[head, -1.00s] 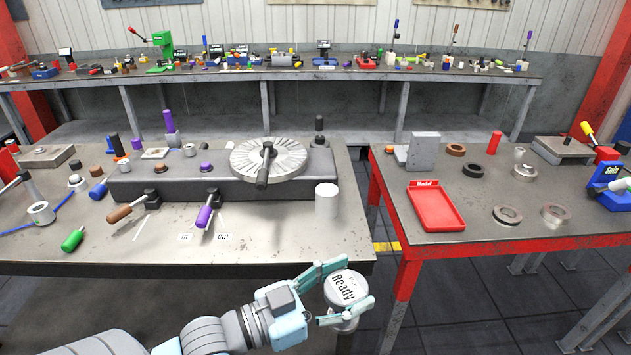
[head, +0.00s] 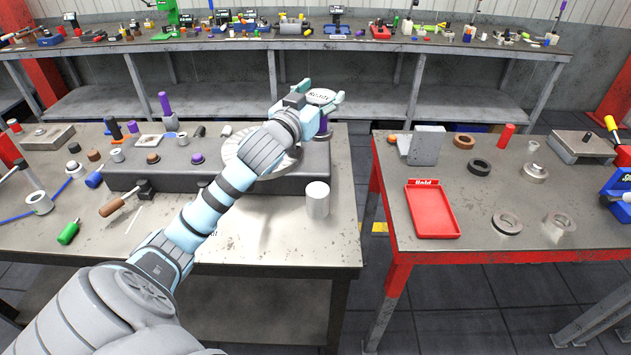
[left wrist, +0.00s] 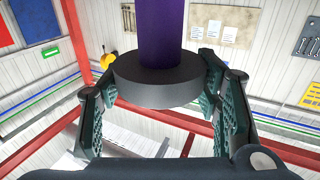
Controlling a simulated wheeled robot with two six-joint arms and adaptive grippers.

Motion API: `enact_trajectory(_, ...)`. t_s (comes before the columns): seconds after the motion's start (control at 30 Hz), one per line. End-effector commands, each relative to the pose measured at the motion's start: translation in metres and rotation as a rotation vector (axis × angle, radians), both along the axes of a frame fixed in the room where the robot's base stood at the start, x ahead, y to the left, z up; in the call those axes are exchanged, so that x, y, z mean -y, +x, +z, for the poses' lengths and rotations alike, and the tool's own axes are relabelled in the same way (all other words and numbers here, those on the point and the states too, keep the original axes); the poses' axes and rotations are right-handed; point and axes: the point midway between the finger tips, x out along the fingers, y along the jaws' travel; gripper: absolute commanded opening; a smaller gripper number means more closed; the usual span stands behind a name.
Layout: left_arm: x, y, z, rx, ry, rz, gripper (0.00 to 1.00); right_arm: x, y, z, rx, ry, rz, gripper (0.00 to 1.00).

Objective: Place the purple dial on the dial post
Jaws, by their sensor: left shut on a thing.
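My left gripper (head: 320,92) is over the back right of the long grey fixture (head: 305,183). It is shut on the purple dial (head: 322,124), which has a white round face marked "Ready" between the fingers and purple below. In the left wrist view the held dial shows a dark round disc (left wrist: 155,85) between the fingers and a purple column (left wrist: 161,30). The dark dial post (head: 322,137) stands at the fixture's back right, directly under the purple part in the picture. I cannot tell whether they touch. My right gripper is not in view.
My left arm covers much of the fixture and its round plate (head: 236,150). A white cylinder (head: 317,200) stands at the left bench's front right. A gap separates the benches. The red-edged bench holds a red tray (head: 432,212), rings and a grey bracket (head: 425,145).

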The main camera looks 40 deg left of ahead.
Motion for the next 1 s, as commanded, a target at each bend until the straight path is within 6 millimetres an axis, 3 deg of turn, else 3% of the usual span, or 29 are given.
enact_trajectory(0.07, -0.011, 0.003, 0.01, 0.001, 0.0, 0.035, 0.18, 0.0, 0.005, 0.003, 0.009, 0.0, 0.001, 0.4)
enact_trajectory(0.17, -0.016, 0.004, -0.005, -0.005, -0.001, 0.051, 0.18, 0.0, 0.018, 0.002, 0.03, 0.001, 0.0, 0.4)
enact_trajectory(0.3, -0.015, 0.003, -0.058, -0.008, -0.001, 0.05, 0.18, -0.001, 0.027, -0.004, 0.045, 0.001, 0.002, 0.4)
enact_trajectory(0.5, -0.015, 0.004, -0.128, -0.002, 0.0, 0.049, 0.18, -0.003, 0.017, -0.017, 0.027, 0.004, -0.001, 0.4)
enact_trajectory(0.8, -0.014, 0.005, -0.182, 0.001, 0.003, 0.048, 0.18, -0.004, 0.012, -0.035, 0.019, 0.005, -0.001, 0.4)
enact_trajectory(1.0, -0.014, 0.005, -0.188, 0.0, 0.002, 0.047, 0.18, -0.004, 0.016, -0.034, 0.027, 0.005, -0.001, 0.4)
